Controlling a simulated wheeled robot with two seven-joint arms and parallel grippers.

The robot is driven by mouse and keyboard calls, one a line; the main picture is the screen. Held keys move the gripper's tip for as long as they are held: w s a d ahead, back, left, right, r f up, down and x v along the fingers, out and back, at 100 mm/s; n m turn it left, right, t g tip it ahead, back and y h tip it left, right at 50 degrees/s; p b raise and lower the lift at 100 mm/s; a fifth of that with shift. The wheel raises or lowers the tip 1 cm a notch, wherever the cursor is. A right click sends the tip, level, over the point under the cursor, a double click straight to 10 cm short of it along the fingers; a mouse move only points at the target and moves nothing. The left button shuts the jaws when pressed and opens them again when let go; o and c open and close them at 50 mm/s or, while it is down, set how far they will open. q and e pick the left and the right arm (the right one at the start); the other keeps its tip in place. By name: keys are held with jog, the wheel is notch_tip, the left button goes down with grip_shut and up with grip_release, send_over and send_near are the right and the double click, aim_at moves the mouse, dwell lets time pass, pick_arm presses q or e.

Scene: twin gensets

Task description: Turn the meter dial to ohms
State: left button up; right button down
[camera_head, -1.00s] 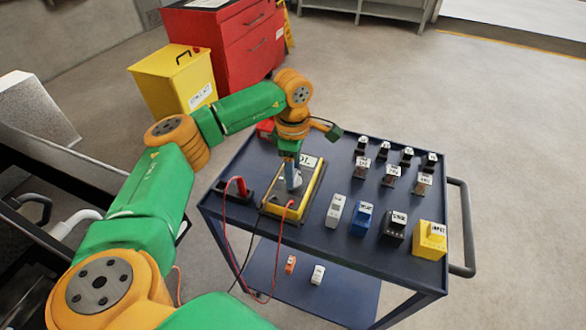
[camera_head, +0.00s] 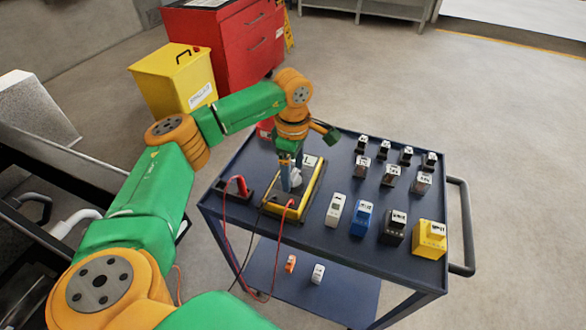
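The meter (camera_head: 311,201) is a yellow-edged box with a grey face, lying on the dark blue cart top. Its display shows part of a reading behind my gripper. My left gripper (camera_head: 290,183) points down onto the meter's face, where the dial sits. The fingers and wrist hide the dial, so its setting cannot be read. Whether the fingers touch or hold the dial cannot be told. Red probe leads (camera_head: 241,186) run from beside the meter and hang over the cart's front edge. My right gripper does not show.
The cart (camera_head: 330,256) also carries white, blue, black and yellow blocks to the right of the meter and several small dark parts behind them. A yellow bin (camera_head: 165,85) and red cabinet (camera_head: 238,50) stand behind. The floor right of the cart is clear.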

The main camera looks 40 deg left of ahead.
aim_at(293, 174)
pick_arm(q)
notch_tip(293, 174, up, 7)
jog(key=shift+r+b, duration=0.1)
jog(key=shift+b, duration=0.25)
dwell(0.5)
